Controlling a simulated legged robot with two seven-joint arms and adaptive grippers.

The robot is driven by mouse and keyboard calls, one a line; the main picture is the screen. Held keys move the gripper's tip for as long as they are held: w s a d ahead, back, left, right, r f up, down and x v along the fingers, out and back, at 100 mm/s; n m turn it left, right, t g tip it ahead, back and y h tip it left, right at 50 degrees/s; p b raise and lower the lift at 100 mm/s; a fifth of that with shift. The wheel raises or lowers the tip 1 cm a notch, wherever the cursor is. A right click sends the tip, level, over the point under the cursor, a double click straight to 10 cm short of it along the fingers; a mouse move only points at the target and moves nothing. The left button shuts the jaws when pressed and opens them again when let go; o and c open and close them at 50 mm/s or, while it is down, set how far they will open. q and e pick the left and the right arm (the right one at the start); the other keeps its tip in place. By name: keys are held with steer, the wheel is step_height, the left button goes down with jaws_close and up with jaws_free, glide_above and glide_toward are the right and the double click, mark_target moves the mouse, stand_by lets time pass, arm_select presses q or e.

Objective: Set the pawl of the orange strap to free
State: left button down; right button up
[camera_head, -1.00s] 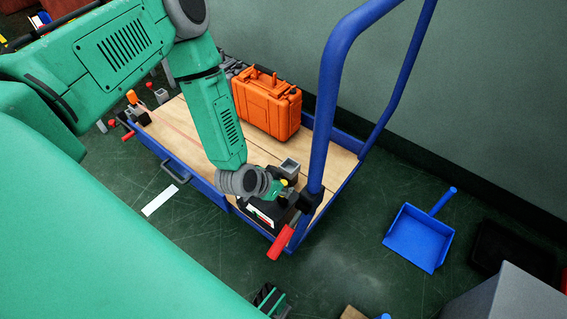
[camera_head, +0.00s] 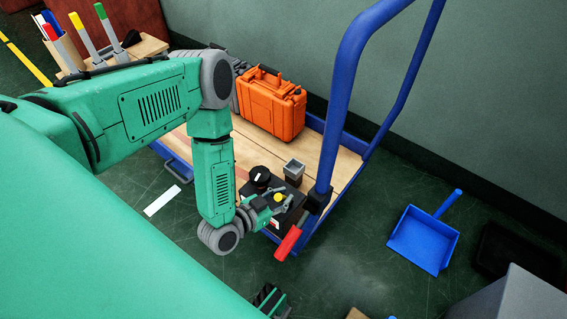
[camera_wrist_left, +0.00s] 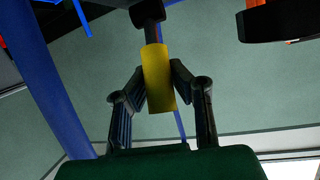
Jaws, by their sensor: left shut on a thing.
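My left gripper (camera_head: 271,203) is over the black box-shaped unit (camera_head: 289,216) at the near right corner of the cart. It is shut on a small yellow grip (camera_head: 278,197). In the left wrist view the yellow grip (camera_wrist_left: 158,78) stands between the two ribbed fingers, on a dark stem. A black round knob (camera_head: 260,177) and a grey cup-like part (camera_head: 294,168) are beside it. I cannot make out the orange strap; my left arm covers the cart's left part. A dark ribbed piece (camera_head: 269,299) at the bottom edge may be my right gripper, mostly cut off.
An orange case (camera_head: 270,105) stands on the wooden cart deck (camera_head: 335,157). The cart's blue push handle (camera_head: 343,100) rises close to the right of the gripper. A red lever (camera_head: 288,242) sticks out below. A blue dustpan (camera_head: 424,240) lies on the open floor.

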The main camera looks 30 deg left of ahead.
arm_select(q)
steer(key=shift+s+f, duration=0.35)
steer(key=shift+s, duration=0.15)
steer(key=c, duration=1.4)
jaws_free()
steer(key=shift+a, duration=0.15)
steer(key=shift+o, duration=0.2)
steer(key=shift+w, duration=0.1)
steer(key=shift+r, duration=0.1)
steer(key=shift+s+r, duration=0.1)
steer(key=shift+s, duration=0.2)
steer(key=v, duration=1.1)
